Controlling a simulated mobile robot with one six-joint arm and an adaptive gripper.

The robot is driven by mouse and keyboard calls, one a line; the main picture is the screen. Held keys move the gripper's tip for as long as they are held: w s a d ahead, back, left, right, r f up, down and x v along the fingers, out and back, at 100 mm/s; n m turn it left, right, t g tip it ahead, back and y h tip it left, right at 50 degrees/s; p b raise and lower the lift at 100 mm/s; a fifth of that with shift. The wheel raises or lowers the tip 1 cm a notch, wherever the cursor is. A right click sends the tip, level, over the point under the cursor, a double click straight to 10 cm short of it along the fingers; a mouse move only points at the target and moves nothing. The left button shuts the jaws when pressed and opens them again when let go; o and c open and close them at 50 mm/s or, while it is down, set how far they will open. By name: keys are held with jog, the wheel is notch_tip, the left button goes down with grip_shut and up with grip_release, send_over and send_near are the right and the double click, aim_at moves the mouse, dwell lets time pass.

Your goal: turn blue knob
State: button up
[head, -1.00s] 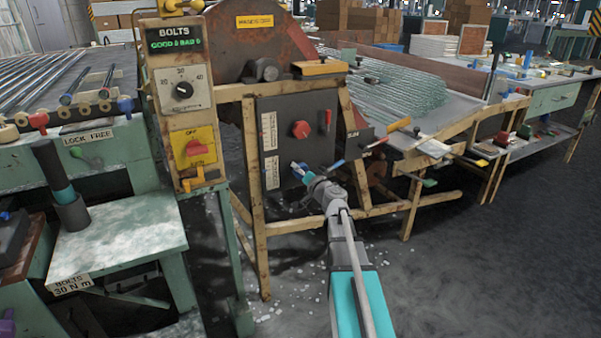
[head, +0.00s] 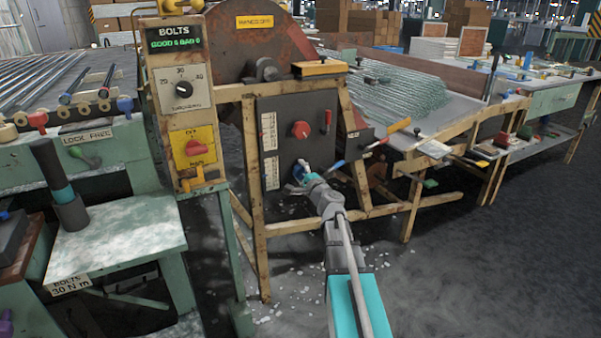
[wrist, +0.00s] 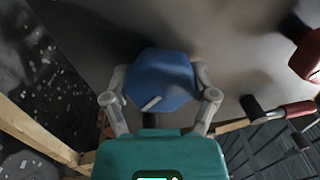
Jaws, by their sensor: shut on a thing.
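The blue knob (wrist: 160,82) sits on the dark grey panel and fills the middle of the wrist view, with a short white mark near its lower edge. In the head view, only a little of the blue knob (head: 298,172) shows beside my gripper (head: 304,174), low on the panel (head: 290,147). In the wrist view, my gripper (wrist: 160,95) has one grey finger on each side of the knob and is shut on it. The fingertips' contact points are partly hidden behind the knob.
A red knob (head: 301,130) is above the blue one on the same panel, with a red-handled lever (head: 327,117) to its right. Wooden frame posts (head: 254,190) flank the panel. A blue-tipped handle (head: 337,165) sticks out right of my gripper.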

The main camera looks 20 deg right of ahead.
jog(key=shift+w+m, duration=0.15)
jog(key=shift+m, duration=0.55)
jog(key=o, duration=1)
